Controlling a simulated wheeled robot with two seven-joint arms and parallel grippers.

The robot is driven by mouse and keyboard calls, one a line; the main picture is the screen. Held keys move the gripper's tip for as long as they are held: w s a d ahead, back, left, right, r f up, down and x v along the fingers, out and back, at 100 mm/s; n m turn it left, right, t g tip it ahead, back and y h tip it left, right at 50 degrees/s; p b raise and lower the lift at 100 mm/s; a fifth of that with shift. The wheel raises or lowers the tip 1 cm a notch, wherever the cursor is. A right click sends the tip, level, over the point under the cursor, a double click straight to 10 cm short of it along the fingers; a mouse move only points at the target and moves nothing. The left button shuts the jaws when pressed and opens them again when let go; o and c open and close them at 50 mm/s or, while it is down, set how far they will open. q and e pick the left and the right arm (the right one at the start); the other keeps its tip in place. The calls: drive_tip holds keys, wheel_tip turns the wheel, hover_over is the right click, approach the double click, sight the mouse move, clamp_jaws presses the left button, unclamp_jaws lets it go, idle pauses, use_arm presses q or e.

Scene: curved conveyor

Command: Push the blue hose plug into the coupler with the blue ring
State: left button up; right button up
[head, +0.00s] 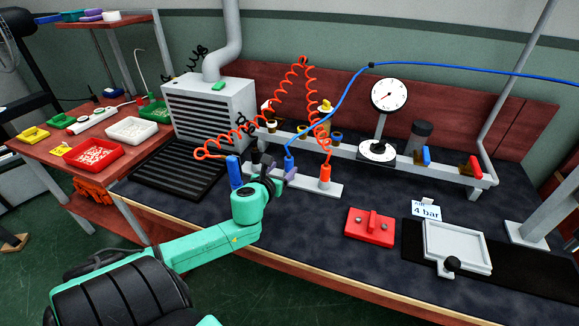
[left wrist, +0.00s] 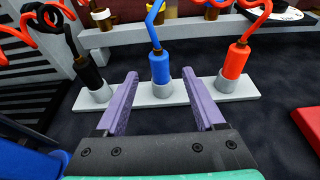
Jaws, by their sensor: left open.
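The blue hose plug (head: 289,163) stands upright in the middle of a light grey holder strip (head: 322,188) on the bench. In the left wrist view the blue plug (left wrist: 160,68) sits in a grey socket, with its blue hose rising from the top. My left gripper (head: 279,169) is open. Its purple fingers (left wrist: 160,76) point at the plug from the near side, one to each side of it, with no visible contact. A coupler with what looks like a blue ring (head: 337,137) is on the grey rail behind. My right gripper is not in view.
An orange plug (left wrist: 237,62) and a black plug (left wrist: 88,72) flank the blue one on the strip, with coiled hoses above. A pressure gauge (head: 389,94) stands at the rail. A red block (head: 370,227) and a grey tray (head: 458,245) lie to the right.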

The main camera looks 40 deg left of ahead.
sight(287, 164)
use_arm(q)
drive_tip(key=x, duration=0.3)
drive_tip(key=shift+w+a, duration=0.1)
drive_tip(key=shift+w, duration=0.05)
drive_tip(key=x, duration=0.3)
drive_tip(key=shift+w+f+b, duration=0.2)
drive_tip(key=shift+f+b, duration=0.1)
drive_tip(key=shift+b, duration=0.05)
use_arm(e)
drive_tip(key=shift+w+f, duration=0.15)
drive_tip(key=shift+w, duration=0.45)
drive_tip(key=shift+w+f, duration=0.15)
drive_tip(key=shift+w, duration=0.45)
use_arm(q)
drive_tip(key=shift+s+r, duration=0.1)
drive_tip(key=c, duration=0.4)
clamp_jaws()
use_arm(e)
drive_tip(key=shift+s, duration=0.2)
